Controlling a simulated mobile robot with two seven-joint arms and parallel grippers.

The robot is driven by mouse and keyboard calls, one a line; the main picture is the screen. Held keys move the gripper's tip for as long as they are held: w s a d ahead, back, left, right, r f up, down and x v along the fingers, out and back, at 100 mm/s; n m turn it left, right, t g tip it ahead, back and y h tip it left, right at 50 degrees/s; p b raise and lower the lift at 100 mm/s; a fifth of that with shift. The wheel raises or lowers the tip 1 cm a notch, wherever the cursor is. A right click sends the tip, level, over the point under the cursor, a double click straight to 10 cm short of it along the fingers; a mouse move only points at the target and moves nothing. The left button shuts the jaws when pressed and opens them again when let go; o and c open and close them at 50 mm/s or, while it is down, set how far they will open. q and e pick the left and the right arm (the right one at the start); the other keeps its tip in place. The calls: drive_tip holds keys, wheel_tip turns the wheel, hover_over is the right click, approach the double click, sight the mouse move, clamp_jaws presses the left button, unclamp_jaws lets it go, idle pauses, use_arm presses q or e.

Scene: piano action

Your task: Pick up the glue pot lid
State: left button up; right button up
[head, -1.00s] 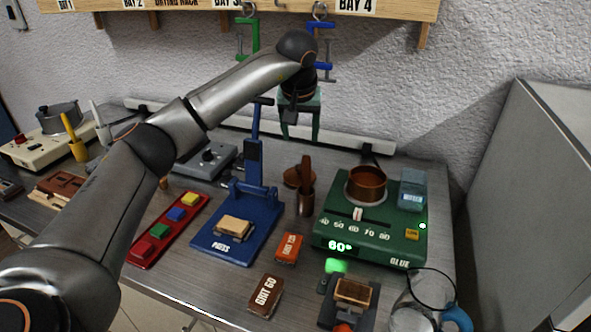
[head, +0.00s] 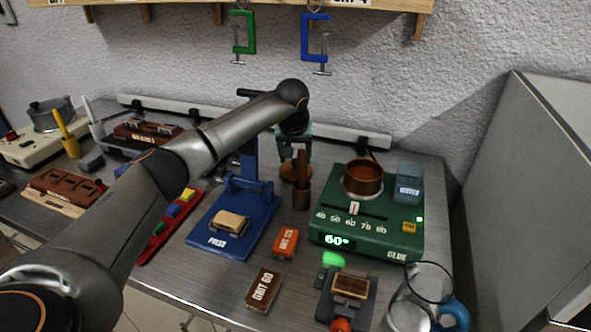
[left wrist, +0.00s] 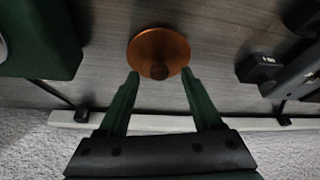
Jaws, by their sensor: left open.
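The glue pot lid is a round copper disc with a small knob. In the left wrist view the lid (left wrist: 158,45) lies on the table, its knob close to the line between my fingertips. In the head view the lid (head: 288,173) is partly hidden behind a brown cup. My left gripper (head: 295,156) is open above the lid, and its green fingers also show in the left wrist view (left wrist: 160,75). Nothing is held between them. The copper glue pot (head: 363,179) sits uncovered on the green glue heater (head: 375,241). My right gripper is not in view.
The brown cup (head: 301,196) with an upright tool stands just in front of the lid. A blue press (head: 222,240) stands to the left. A white rail (head: 350,133) runs along the table's back edge. A grey panel (head: 520,200) stands at the right.

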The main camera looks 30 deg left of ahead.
use_arm(q)
drive_tip(key=shift+w+f, duration=0.1)
drive_tip(key=shift+f, duration=0.2)
drive_tip(key=shift+c, duration=0.3)
clamp_jaws()
